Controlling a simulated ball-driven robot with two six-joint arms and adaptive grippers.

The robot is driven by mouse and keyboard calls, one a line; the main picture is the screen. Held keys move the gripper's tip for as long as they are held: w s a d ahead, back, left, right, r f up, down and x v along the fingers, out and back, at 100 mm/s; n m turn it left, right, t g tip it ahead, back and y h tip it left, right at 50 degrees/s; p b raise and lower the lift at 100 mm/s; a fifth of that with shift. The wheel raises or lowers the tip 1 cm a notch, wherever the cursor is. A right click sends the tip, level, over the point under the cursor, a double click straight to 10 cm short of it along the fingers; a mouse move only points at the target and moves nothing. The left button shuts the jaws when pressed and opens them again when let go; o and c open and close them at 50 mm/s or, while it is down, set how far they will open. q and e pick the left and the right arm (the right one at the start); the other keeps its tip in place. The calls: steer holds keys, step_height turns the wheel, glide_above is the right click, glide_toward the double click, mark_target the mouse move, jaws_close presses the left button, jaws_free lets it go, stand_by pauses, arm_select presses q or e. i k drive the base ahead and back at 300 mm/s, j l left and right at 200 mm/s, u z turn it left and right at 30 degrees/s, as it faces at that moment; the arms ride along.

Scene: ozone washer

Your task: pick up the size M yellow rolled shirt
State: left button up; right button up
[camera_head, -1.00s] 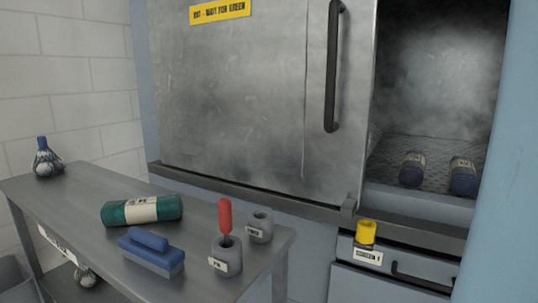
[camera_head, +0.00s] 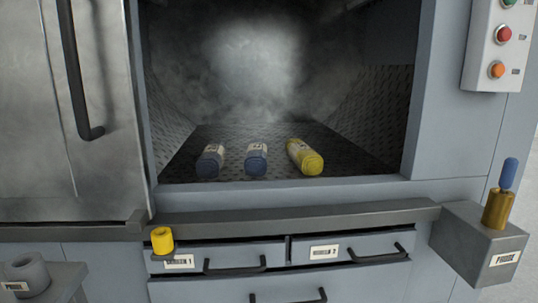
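The yellow rolled shirt (camera_head: 305,157) lies inside the open washer chamber, at the right end of a row of three rolls. It has a pale label band whose size letter is too small to read. Two blue rolled shirts, a left one (camera_head: 210,161) and a middle one (camera_head: 256,160), lie to its left on the same floor. The rolls lie apart from one another. Neither of my grippers is in view.
The chamber floor (camera_head: 345,163) is dark textured metal, with haze behind. A grey sliding door (camera_head: 50,150) stands left of the opening. A ledge (camera_head: 300,218) runs below, above labelled drawers (camera_head: 335,250). A yellow cup (camera_head: 162,240) sits at left, a grey box (camera_head: 480,245) at right.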

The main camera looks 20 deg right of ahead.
mark_target(308, 160)
steer(key=z, duration=0.75)
